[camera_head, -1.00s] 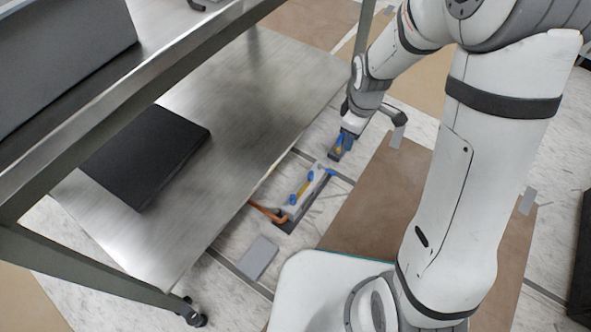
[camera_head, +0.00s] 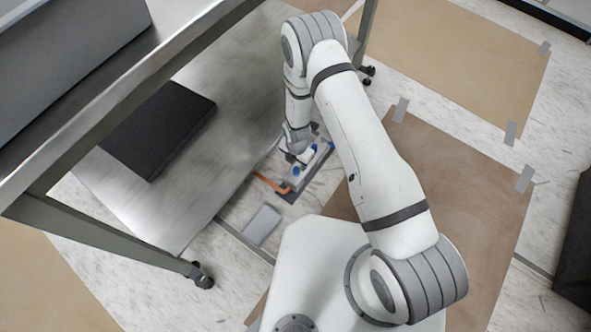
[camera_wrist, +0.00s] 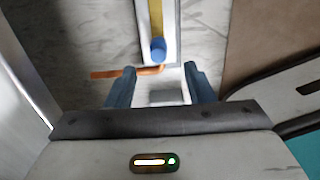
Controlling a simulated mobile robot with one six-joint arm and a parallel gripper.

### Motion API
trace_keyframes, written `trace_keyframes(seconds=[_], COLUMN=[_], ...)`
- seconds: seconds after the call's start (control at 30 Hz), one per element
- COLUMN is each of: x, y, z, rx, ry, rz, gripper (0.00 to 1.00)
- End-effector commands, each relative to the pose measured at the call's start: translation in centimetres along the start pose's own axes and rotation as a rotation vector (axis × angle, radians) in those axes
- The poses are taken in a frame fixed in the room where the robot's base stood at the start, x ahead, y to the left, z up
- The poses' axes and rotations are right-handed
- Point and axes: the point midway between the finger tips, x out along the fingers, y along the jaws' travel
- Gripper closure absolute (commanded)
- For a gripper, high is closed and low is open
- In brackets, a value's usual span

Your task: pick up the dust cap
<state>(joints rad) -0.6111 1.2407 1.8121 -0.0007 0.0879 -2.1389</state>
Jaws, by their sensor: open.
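In the wrist view, a rounded blue cap (camera_wrist: 158,48) sits at the near end of a white assembly with a yellow strip (camera_wrist: 156,15); it looks like the dust cap. My gripper (camera_wrist: 161,80) is open, its two blue fingers apart. The cap shows ahead of the gap between them, and no contact is visible. In the head view the assembly (camera_head: 312,168) lies on the floor beside the metal table, with small blue parts on it. My wrist is low over it and partly covers it, so I cannot tell there which blue part is the cap.
An orange bent piece (camera_head: 270,183) sticks out from the assembly; it crosses left of the cap in the wrist view (camera_wrist: 125,72). A steel shelf (camera_head: 135,205) with a black slab (camera_head: 160,130) is on the left. A grey plate (camera_head: 262,225) lies on the floor nearby.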

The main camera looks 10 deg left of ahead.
Motion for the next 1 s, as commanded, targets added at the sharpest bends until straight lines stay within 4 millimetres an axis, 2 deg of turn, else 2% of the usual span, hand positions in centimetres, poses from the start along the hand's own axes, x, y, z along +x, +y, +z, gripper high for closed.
trace_keyframes(seconds=[0.03,0.27,0.5,0.77,1.0], x=[0.9,3.0,6.6,6.8,6.8], y=[0.0,0.1,0.2,0.2,0.2], z=[0.0,0.0,0.0,0.1,0.0], rx=[0.000,0.002,0.003,0.003,0.002], ry=[0.001,0.000,0.001,0.000,0.001], rz=[-0.001,-0.001,-0.002,-0.001,-0.001], gripper=[0.52,0.52,0.52,0.52,0.70])
